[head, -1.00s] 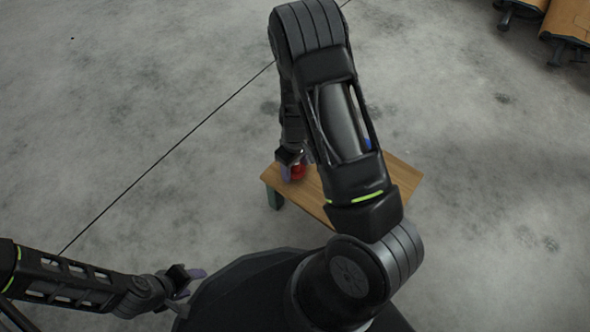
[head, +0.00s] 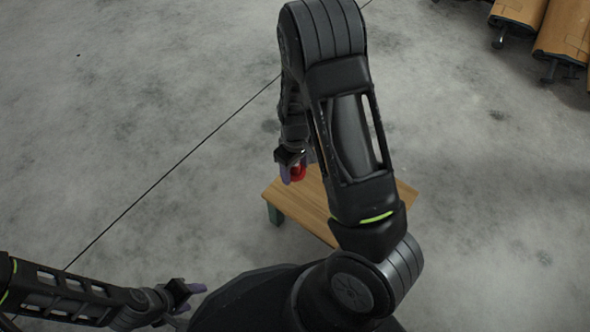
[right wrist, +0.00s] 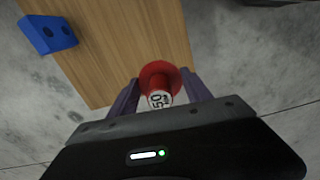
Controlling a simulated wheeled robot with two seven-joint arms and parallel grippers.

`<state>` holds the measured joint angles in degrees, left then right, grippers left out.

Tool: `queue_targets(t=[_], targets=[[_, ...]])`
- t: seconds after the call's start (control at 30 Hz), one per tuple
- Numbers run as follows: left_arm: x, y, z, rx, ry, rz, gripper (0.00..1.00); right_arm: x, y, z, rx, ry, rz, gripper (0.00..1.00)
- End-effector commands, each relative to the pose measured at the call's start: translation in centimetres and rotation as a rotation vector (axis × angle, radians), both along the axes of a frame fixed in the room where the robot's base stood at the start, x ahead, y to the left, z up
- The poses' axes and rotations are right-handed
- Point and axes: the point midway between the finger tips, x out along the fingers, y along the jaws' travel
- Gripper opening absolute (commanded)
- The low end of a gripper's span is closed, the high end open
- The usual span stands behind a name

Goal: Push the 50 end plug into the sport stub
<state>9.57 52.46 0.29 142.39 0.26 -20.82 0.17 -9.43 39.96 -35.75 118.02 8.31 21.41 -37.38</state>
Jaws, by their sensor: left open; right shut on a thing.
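The 50 end plug is a red flanged piece with a white face marked 50; it shows in the right wrist view (right wrist: 160,99) and, small, in the head view (head: 299,172). My right gripper (head: 291,174) is shut on it with purple fingers, by the table's far left edge. In the right wrist view a blue block with two dark holes (right wrist: 47,34) lies at the table's left edge; I cannot tell whether it is the sport stub. My arm covers that part of the table in the head view. My left gripper (head: 192,297) is open and empty, low at the left, away from the table.
The small wooden table (head: 290,198) is partly hidden behind my right arm. Its bare wood (right wrist: 120,45) also shows in the right wrist view. Brown wheeled furniture (head: 562,35) stands at the top right. The concrete floor around the table is clear.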

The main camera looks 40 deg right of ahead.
Motion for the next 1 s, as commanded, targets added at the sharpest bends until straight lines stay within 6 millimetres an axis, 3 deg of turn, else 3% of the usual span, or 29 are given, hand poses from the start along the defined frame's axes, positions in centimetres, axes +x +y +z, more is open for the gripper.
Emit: queue_targets(t=[0.47, 0.63, 0.83, 1.0], targets=[[0.0, 0.0, 0.0, 0.0, -0.001, 0.0, 0.51, 0.0, 0.0, -0.1, 0.0, 0.0, 0.0, 0.17], [0.0, 0.0, 0.0, 0.0, -0.001, 0.0, 0.51, 1.3, 0.3, 0.6, 0.003, -0.004, -0.004, 0.17], [0.0, 0.0, 0.0, 0.0, -0.001, 0.0, 0.51, 6.6, 1.8, 4.1, 0.014, -0.013, -0.036, 0.17], [0.0, 0.0, 0.0, 0.0, -0.001, 0.0, 0.51, 12.7, 5.0, 10.1, 0.021, -0.015, -0.086, 0.17]])
